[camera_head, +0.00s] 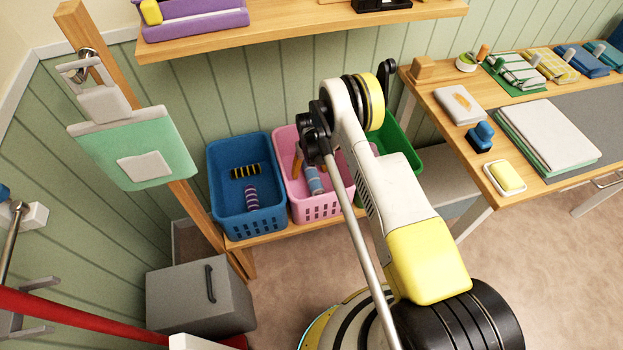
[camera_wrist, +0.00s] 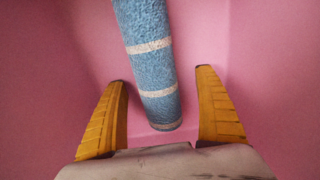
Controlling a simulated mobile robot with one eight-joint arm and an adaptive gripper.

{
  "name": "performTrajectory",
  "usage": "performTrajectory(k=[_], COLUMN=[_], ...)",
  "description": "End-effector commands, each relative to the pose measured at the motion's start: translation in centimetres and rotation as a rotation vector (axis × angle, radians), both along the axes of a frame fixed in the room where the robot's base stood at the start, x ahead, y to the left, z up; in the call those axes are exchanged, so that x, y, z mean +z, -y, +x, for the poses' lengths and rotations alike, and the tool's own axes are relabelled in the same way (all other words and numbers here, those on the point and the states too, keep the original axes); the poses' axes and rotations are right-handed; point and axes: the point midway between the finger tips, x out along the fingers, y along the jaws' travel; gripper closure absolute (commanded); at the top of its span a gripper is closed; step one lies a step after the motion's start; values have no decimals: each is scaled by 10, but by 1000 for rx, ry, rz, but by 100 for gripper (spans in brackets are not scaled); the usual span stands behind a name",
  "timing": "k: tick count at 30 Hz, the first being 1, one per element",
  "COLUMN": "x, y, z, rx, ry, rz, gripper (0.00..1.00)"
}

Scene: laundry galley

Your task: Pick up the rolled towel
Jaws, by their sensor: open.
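The rolled towel (camera_wrist: 150,65) is blue with pale stripes and lies inside the pink basket. In the wrist view its near end sits between the two yellow fingers of my gripper (camera_wrist: 165,110), with a gap on each side. The fingers are open and apart from the towel. In the head view the blue towel (camera_head: 314,181) shows in the pink basket (camera_head: 318,209), with an orange finger of my gripper (camera_head: 299,165) beside it. My arm hides part of the basket and of the gripper.
A blue basket (camera_head: 250,225) with two striped rolls stands left of the pink one. A green basket (camera_head: 403,162) stands to the right, partly behind my arm. A wooden shelf (camera_head: 300,30) hangs above. A grey box (camera_head: 200,300) stands on the floor at the lower left.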

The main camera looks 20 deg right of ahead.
Motion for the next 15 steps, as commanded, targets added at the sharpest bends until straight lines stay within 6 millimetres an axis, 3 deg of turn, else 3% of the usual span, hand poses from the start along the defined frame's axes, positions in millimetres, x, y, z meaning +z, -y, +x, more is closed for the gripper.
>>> performTrajectory(k=[3, 4, 9, 15], x=[2, 2, 2, 2], y=[0, 0, 0, 0], z=[0, 0, 0, 0], rx=[0, 0, 0, 0], ry=[0, 0, 0, 0], rz=[0, 0, 0, 0], gripper=[18, 23, 75, 77])
